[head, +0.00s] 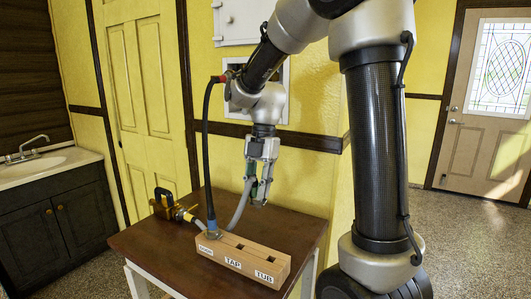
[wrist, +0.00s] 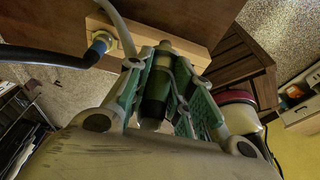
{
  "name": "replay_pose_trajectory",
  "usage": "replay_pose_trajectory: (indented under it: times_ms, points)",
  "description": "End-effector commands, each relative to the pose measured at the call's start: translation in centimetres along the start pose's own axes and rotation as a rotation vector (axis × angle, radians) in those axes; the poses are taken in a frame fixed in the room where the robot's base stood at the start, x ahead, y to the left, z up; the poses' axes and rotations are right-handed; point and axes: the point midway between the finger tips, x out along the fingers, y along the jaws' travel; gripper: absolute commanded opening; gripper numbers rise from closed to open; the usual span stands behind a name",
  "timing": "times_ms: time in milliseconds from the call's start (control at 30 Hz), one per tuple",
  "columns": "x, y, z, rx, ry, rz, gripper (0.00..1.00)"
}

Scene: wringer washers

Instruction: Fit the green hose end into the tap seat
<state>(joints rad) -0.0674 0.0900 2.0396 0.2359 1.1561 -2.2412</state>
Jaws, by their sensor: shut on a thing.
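My gripper (head: 259,190) is above the dark table and, in the wrist view (wrist: 160,75), its green-padded fingers are shut on the green hose end (wrist: 156,88). A grey hose (head: 240,203) hangs in a curve beside the gripper. The wooden block (head: 248,266) on the table is labelled TAP in the middle and TUB at the right. The tap seat (head: 240,246) is a dark open hole in its top. The green end is above the block and apart from it. In the wrist view the block (wrist: 180,46) lies beyond the fingers, which hide part of it.
A blue hose end (head: 213,230) on a black hose stands in the block's left seat; that label is too small to read. A brass fitting (head: 166,206) with a yellow part lies at the table's (head: 150,240) back left. The table's right side is clear.

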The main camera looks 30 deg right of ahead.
Motion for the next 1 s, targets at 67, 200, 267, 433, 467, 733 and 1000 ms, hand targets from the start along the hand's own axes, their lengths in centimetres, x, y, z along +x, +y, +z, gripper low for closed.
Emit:
replay_pose_trajectory:
  times_ms: [67,200,267,433,467,733,1000]
  points:
    - [1.6,0.4,-2.2,0.004,0.116,-0.002,0.00]
    - [2.8,1.4,-5.0,0.023,0.227,0.007,0.00]
    - [3.0,1.6,-5.5,0.031,0.247,0.011,0.00]
    - [3.1,1.8,-5.8,0.036,0.259,0.013,0.00]
    - [3.1,1.8,-5.8,0.036,0.259,0.013,0.00]
    - [2.9,1.7,-5.8,0.037,0.256,0.022,0.00]
    - [4.4,1.7,-5.4,0.038,0.257,0.020,0.00]
